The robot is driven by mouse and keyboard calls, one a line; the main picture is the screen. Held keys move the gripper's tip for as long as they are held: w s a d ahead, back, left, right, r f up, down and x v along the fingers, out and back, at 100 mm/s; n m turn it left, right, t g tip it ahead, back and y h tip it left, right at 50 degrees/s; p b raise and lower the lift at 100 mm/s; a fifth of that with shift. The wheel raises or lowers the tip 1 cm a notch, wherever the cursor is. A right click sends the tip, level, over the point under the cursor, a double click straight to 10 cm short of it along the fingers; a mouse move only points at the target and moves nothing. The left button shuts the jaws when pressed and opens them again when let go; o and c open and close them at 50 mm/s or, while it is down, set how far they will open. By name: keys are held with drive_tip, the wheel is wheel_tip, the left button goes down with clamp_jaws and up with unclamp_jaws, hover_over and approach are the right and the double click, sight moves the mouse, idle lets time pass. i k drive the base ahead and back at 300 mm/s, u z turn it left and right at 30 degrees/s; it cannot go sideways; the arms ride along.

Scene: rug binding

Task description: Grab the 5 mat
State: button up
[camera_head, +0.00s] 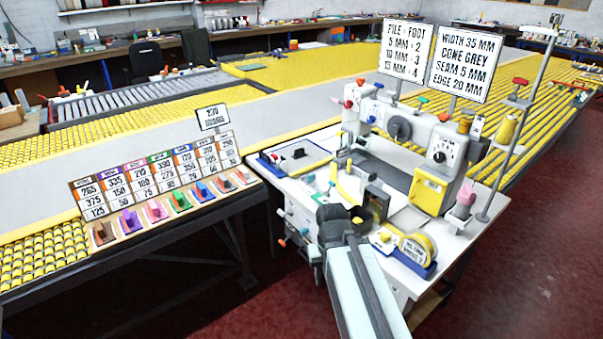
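I cannot pick out a mat marked 5 in the head view. A white board (406,49) reads "PILE - FOOT" and lists 5 MM - 2, 10 MM - 3 and 15 MM - 4. A second board (464,63) reads width 35 mm, cone grey, seam 5 mm, edge 20 mm. My arm reaches up from the bottom edge to the white sewing machine table.
A row of numbered cards (160,172) with coloured pieces before them stands at left. A yellow tape roll (419,244) in a blue holder sits at the table's front right. Yellow roller conveyors and a grey strip run behind. The red floor (530,260) is clear at right.

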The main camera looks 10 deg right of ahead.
sight(302, 157)
drive_tip(key=z, duration=0.1)
drive_tip(key=k, duration=0.45)
drive_tip(key=u, duration=0.7)
drive_tip(key=i, duration=2.8)
drive_tip(key=z, duration=0.1)
